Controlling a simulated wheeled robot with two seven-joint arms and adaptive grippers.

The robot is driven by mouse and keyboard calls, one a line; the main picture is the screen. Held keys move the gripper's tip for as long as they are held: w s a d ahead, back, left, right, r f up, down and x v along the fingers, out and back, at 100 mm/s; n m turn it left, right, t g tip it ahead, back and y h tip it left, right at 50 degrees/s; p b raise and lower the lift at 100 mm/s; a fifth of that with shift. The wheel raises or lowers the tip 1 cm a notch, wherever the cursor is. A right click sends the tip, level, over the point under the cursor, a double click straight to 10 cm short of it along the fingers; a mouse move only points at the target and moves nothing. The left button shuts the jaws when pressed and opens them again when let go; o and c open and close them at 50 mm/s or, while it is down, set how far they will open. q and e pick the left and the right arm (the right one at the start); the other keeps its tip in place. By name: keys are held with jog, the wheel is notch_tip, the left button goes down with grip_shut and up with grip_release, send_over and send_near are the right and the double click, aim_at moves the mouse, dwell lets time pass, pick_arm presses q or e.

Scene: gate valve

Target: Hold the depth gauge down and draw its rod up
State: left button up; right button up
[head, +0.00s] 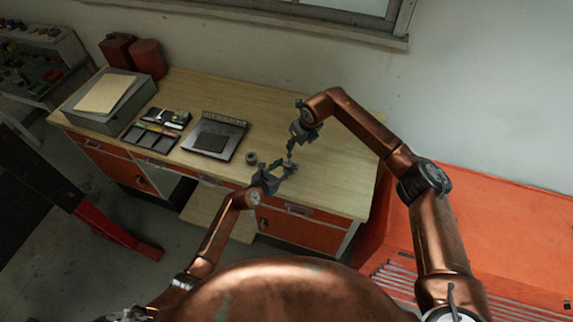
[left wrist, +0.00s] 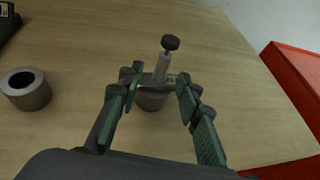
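The depth gauge (left wrist: 161,72) stands upright in the left wrist view, with a pale stem, a dark round knob (left wrist: 171,42) on top and a crossbar base over a grey round piece (left wrist: 152,99). My left gripper (left wrist: 157,84) is open, its green-padded fingers wide apart on either side of the base. I cannot tell whether the fingertips touch the bar's ends. In the head view my left gripper (head: 280,174) is at the gauge near the bench's front edge. My right gripper (head: 291,149) hangs just above the gauge, pointing down; its fingers are too small to read.
A grey metal ring (left wrist: 26,88) lies left of the gauge on the wooden bench (head: 325,173). Further left are a flat dark plate (head: 214,137), a tray of small parts (head: 157,130) and a grey box (head: 108,100). The bench right of the gauge is clear. An orange cabinet (head: 500,221) stands at right.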

aim_at(289, 162)
pick_arm(q)
jog(key=shift+x, duration=1.4)
jog(key=shift+c, duration=0.4)
grip_shut()
pick_arm(e)
jog(key=shift+o, duration=0.4)
